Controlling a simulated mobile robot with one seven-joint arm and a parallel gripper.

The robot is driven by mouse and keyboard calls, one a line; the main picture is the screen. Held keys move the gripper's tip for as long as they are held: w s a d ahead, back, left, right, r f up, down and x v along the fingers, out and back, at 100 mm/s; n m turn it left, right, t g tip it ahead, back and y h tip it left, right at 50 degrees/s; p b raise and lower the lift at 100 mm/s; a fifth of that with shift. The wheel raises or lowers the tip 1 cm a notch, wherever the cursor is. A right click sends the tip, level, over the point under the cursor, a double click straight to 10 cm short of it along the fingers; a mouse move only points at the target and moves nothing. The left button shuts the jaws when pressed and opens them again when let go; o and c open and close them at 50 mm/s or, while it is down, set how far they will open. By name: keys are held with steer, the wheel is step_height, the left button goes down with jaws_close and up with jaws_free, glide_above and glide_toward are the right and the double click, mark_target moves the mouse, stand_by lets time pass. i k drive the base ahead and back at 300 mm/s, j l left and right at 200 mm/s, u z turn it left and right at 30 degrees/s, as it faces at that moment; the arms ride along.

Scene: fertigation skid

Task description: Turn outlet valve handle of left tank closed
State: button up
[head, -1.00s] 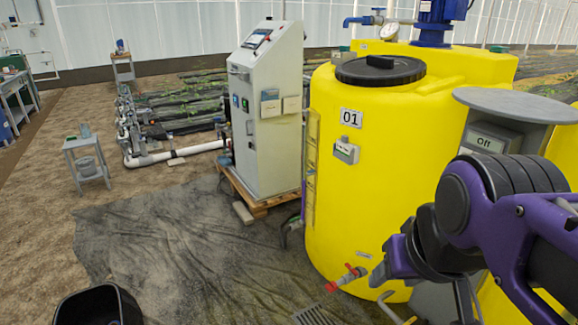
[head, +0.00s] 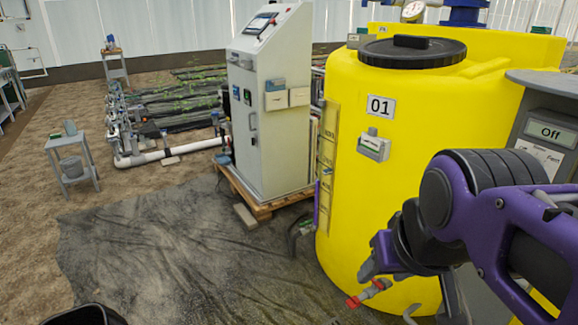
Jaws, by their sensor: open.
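The left tank (head: 345,215) is the yellow one marked 01, with a black lid. Its outlet valve (head: 371,291) sits low on its front, grey with a red handle (head: 354,301). Another red part shows at the valve's right end. My gripper (head: 364,272) is open, pointing down and left just above the valve in the picture. The fingertips are small and partly seen against the yellow tank. I cannot tell whether they touch the valve. The handle's exact angle is hard to read.
A white control cabinet (head: 268,120) stands on a wooden pallet (head: 262,208) left of the tank. A black bin (head: 85,316) is at the lower left. The dark ground sheet (head: 170,250) between is mostly clear.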

mark_target(306, 223)
steer(key=i+z, duration=0.1)
steer(key=z, duration=0.6)
steer(key=i+j+z, duration=0.2)
steer(key=j+z, duration=0.15)
steer(key=i+j+z, duration=0.1)
steer(key=j+z, duration=0.25)
steer(key=i+j+z, duration=0.15)
steer(key=j, duration=0.25)
steer(key=i+j+z, duration=0.15)
steer(key=j, duration=0.25)
steer(key=i+j+z, duration=0.15)
steer(key=j, duration=0.7)
steer(key=j+z, duration=0.15)
steer(key=j, duration=1.25)
steer(key=i+j, duration=0.1)
steer(key=j, duration=0.45)
steer(key=i+j+u, duration=0.1)
steer(key=j, duration=0.5)
